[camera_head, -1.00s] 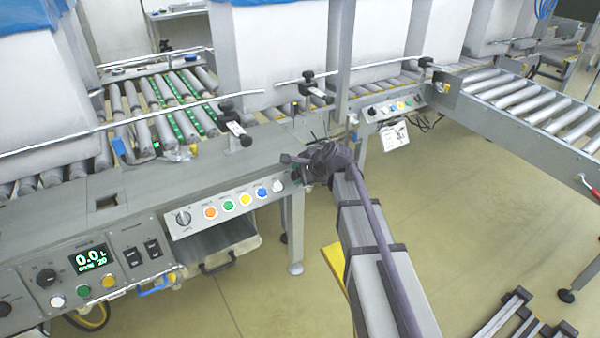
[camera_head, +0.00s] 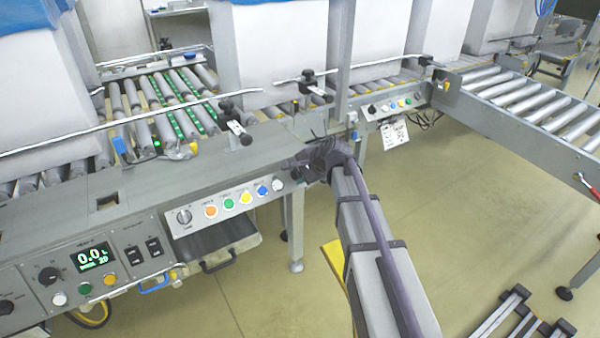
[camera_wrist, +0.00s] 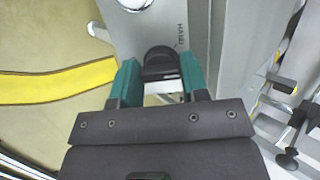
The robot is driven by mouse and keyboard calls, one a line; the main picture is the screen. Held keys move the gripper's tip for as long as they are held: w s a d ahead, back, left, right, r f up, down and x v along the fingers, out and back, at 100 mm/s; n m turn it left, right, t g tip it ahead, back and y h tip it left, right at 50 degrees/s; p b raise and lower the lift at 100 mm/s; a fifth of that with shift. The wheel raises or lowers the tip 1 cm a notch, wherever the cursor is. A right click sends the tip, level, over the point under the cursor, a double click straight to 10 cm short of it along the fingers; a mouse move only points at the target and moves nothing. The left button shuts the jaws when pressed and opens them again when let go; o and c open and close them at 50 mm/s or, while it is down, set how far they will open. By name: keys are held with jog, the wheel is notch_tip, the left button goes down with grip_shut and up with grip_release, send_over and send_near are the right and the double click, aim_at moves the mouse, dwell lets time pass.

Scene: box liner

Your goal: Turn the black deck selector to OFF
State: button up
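In the wrist view, a black selector knob (camera_wrist: 160,64) sits on a grey panel, with a label that seems to read HAND beside it. My gripper (camera_wrist: 160,72) has its two green fingers on either side of the knob, with narrow gaps showing, so it looks open around it. The dark gripper body hides the near end of the panel. In the head view my gripper's dark wrist (camera_head: 322,157) is by the conveyor's front edge; its fingertips are not clear there.
The near panel carries orange, green, yellow and blue buttons (camera_head: 245,198). A control box with a green display (camera_head: 95,257) is at lower left. Roller conveyors (camera_head: 530,105) and clamps (camera_wrist: 288,158) stand around. The floor (camera_head: 470,200) is open on the right.

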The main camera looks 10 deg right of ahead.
jog(key=shift+o, duration=0.9)
jog(key=p+v, duration=0.8)
jog(key=v, duration=0.2)
jog(key=shift+s+d+r, duration=0.2)
jog(key=shift+s+r, duration=0.05)
